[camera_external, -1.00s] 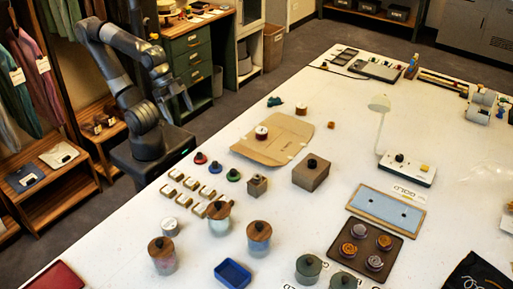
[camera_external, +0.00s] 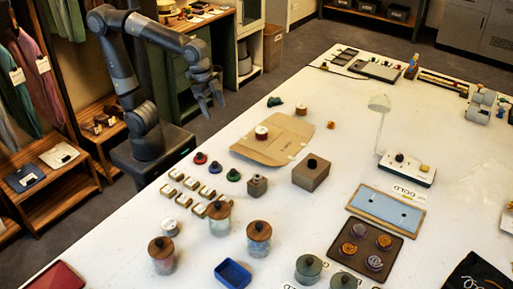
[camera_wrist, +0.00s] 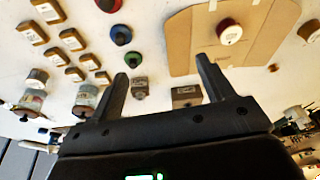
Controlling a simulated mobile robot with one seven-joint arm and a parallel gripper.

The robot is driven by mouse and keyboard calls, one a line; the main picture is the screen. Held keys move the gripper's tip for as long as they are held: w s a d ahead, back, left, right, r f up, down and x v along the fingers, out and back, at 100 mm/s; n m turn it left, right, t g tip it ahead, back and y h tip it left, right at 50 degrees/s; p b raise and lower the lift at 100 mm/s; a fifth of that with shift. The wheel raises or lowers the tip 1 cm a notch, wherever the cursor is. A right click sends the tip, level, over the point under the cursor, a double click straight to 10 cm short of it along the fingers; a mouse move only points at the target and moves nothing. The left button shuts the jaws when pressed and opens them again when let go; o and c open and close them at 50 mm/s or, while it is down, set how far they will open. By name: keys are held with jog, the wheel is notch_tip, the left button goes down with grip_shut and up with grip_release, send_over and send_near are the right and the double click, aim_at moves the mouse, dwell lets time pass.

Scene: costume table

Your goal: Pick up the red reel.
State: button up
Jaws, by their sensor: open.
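A small red reel (camera_external: 200,158) with a dark knob stands on the white table near its left edge, at the back end of a row with a blue reel (camera_external: 215,167) and a green reel (camera_external: 233,174). The red reel also shows, cut off, at the top edge of the wrist view (camera_wrist: 109,5). A red-sided reel with a white top (camera_external: 261,132) rests on the brown cardboard (camera_external: 281,151); it also shows in the wrist view (camera_wrist: 228,32). My gripper (camera_external: 213,105) is open and empty, raised near the table's left edge, apart from both reels.
Several small gold-rimmed pieces (camera_external: 192,185) lie in front of the coloured reels. A brown box (camera_external: 311,173) and a small grey-brown block (camera_external: 257,186) stand to their right. Jars with wooden lids (camera_external: 259,238) stand nearer. A white lamp (camera_external: 379,103) stands farther right.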

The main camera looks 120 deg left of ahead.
jog(key=w+a+f+g, duration=0.2)
jog(key=w+a, duration=0.3)
jog(key=a, duration=0.2)
jog(key=n+g, duration=0.1)
send_near(262, 130)
jog(key=shift+a+h, duration=0.25)
jog(key=shift+h, duration=0.05)
notch_tip(262, 130, down, 11)
jog(key=shift+r, duration=0.15)
jog(key=shift+c, duration=0.3)
jog(key=c, duration=1)
jog(key=shift+r, duration=0.1)
